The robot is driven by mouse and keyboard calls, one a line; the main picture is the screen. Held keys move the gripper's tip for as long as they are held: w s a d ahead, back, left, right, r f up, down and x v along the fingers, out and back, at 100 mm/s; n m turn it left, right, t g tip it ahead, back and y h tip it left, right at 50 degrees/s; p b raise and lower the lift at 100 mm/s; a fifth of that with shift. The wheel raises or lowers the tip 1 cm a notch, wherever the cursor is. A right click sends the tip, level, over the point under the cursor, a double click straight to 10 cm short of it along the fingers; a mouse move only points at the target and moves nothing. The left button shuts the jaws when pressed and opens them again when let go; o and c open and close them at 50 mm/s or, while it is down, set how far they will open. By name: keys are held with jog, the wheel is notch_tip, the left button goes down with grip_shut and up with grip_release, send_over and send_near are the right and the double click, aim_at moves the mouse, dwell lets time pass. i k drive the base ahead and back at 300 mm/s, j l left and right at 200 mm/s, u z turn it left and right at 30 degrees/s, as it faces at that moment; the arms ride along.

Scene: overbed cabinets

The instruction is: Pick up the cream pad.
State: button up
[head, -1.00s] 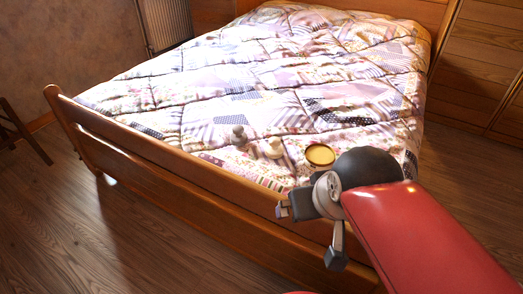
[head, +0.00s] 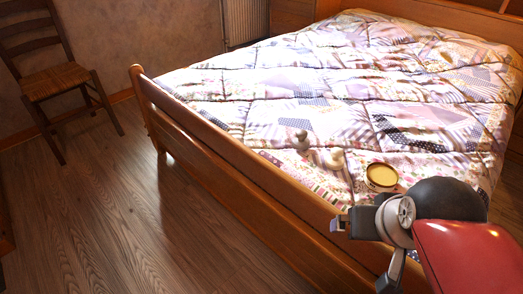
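A round, shallow thing with a cream-yellow top and a darker gold rim (head: 381,177) lies on the quilt near the foot of the bed; it is the closest match to the cream pad, but I cannot tell surely what it is. My gripper (head: 364,254) is in front of and below it in the picture, near the footboard. Its two fingers are spread apart with nothing seen between them. The gripper is apart from the round thing. The dark wrist joint covers some quilt just right of it.
Two small knobbed objects, one greyish (head: 301,140) and one cream (head: 335,158), stand left of the round thing on the quilt (head: 330,85). The wooden footboard (head: 225,150) rises along the bed's near edge. A chair (head: 55,80) stands at the left. The floor between is clear.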

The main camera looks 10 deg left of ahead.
aim_at(335, 161)
jog(key=i+j+z, duration=0.15)
jog(key=j+z, duration=0.25)
jog(key=i+j+z, duration=0.1)
jog(key=j+z, duration=0.15)
jog(key=z, duration=0.2)
jog(key=j+z, duration=0.4)
jog(key=i, duration=0.05)
